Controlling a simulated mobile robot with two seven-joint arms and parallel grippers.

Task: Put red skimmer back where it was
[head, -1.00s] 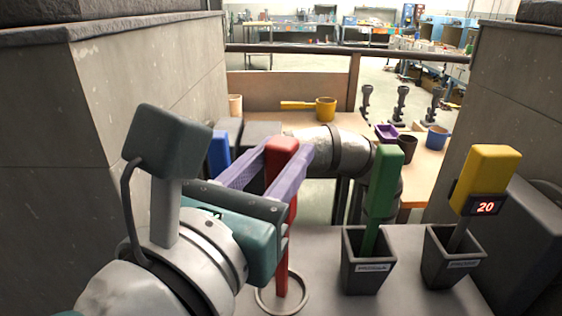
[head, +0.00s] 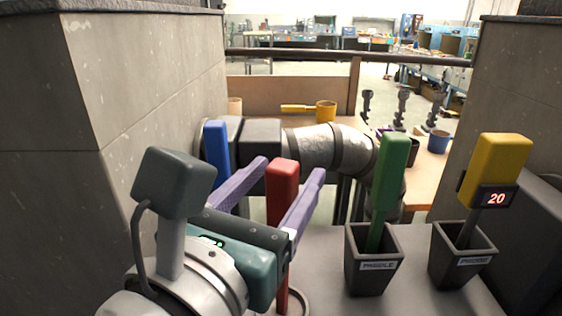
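The red skimmer (head: 282,178) stands upright, its long handle rising from the grey bench top. Its foot is at a pale ring (head: 305,298) on the bench, partly cut off by the frame and partly behind my gripper. My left gripper (head: 290,168) is open, with one purple finger on each side of the red handle and visible gaps between them. My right gripper is not in view.
A green-handled tool (head: 393,165) stands in a dark holder (head: 373,280). A yellow-handled tool (head: 500,157) with a display reading 20 stands in another holder (head: 463,272). A blue handle (head: 216,150) and a grey metal pipe (head: 310,150) are behind.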

